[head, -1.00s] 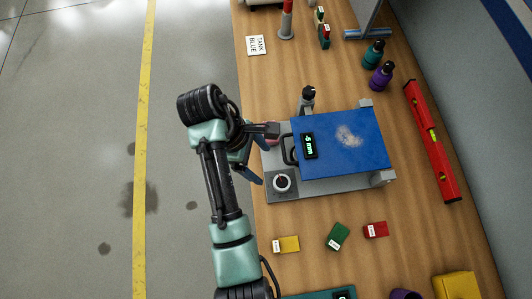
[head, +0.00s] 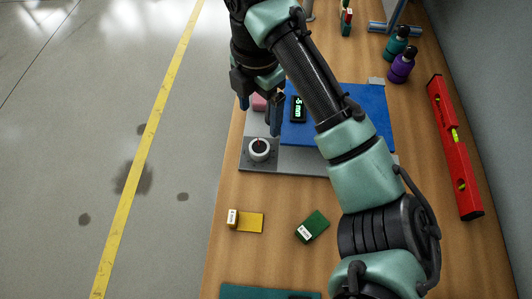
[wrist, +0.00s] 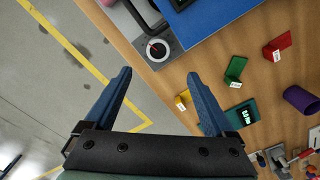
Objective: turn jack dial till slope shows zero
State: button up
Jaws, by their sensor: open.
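The jack has a grey base (head: 302,160) and a blue top plate (head: 372,105), partly hidden by my arm. Its round dial (head: 259,149), with a white rim, dark face and red mark, sits on the base's near left corner. The dial also shows in the wrist view (wrist: 157,50), just beyond the fingertips. A black readout (head: 298,107) on the plate shows green characters like "5 mm"; a sign before the digit is unclear. My gripper (head: 259,110) is open and empty, pointing down at the jack's left edge, behind the dial and apart from it.
A red spirit level (head: 454,150) lies along the right. Purple (head: 403,64) and teal (head: 396,42) bottles stand at the back right. Bare floor (head: 90,150) is at the left.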

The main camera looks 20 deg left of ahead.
aim_at(260, 147)
jog(key=f+b, duration=0.3)
jog(key=f, duration=0.7)
jog(key=shift+a+f+b, duration=0.1)
jog(key=shift+a+b, duration=0.1)
jog(key=shift+b, duration=0.15)
jog(key=shift+f, duration=1.05)
jog(key=shift+c, duration=0.3)
jog(key=c, duration=1.3)
jog(key=shift+r+m+p, duration=0.1)
jog(key=shift+m+p, duration=0.2)
jog(key=shift+p, duration=0.1)
jog(key=m+p, duration=0.3)
jog(key=m, duration=0.1)
jog(key=shift+r+p, duration=0.1)
jog(key=shift+p, duration=0.25)
jog(key=shift+m+p, duration=1.25)
jog(key=shift+m, duration=0.35)
jog(key=shift+w+f, duration=0.1)
jog(key=shift+f, duration=0.1)
